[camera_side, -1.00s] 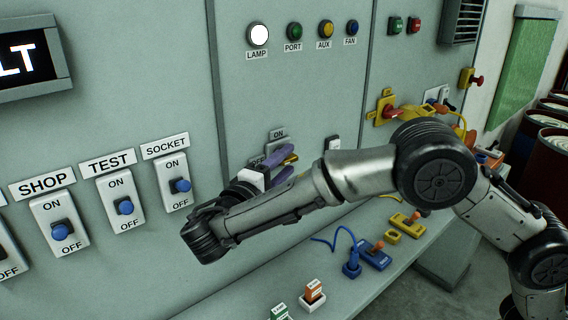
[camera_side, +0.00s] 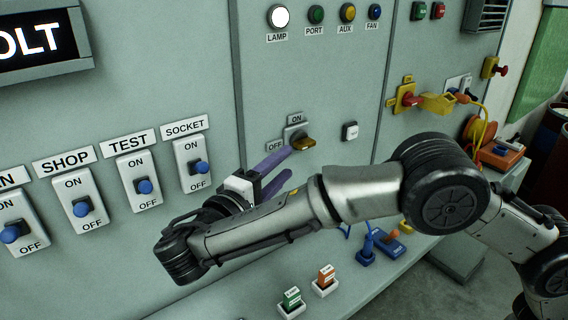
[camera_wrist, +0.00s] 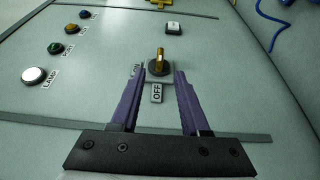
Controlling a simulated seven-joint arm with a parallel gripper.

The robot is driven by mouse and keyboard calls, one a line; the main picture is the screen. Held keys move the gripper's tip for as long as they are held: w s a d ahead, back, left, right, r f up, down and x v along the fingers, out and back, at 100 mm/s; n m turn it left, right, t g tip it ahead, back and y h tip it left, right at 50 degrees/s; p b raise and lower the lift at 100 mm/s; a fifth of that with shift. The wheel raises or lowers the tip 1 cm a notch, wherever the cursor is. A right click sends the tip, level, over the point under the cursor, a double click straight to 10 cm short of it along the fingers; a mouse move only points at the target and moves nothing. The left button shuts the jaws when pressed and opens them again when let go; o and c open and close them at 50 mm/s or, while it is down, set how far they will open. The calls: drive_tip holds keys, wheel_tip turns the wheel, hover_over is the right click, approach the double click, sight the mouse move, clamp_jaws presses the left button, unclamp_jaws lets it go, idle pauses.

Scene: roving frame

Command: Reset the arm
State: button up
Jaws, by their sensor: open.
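My gripper (camera_side: 288,163) has two purple fingers, which are apart and hold nothing. The knob sits between ON and OFF labels. In the wrist view the knob (camera_wrist: 159,62) shows just beyond the gap between the fingertips of my gripper (camera_wrist: 158,76), and no finger appears to touch it. My arm covers part of the lower panel and bench in the side view.
Blue-lever switches, including SOCKET (camera_side: 193,165), line the left panel. The lamp (camera_side: 279,16) glows white. A white button (camera_side: 350,131) is right of the knob.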

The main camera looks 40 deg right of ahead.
drive_tip(key=s+d+g+y, duration=0.3)
drive_tip(key=s+d+y, duration=0.1)
drive_tip(key=d, duration=0.5)
drive_tip(key=s+d+g+y, duration=0.2)
drive_tip(key=s+d+y, duration=0.15)
drive_tip(key=d, duration=0.65)
drive_tip(key=s+f+m+t+y, duration=0.2)
drive_tip(key=s+f+y, duration=0.1)
drive_tip(key=s, duration=0.6)
drive_tip(key=s+f+m+t+y, duration=0.1)
drive_tip(key=s+f+m+y, duration=0.1)
drive_tip(key=s+y, duration=0.4)
drive_tip(key=s, duration=0.3)
drive_tip(key=shift+s+d+f+m+t, duration=0.3)
drive_tip(key=shift+s+d+f+t, duration=0.05)
drive_tip(key=shift+f+t, duration=0.05)
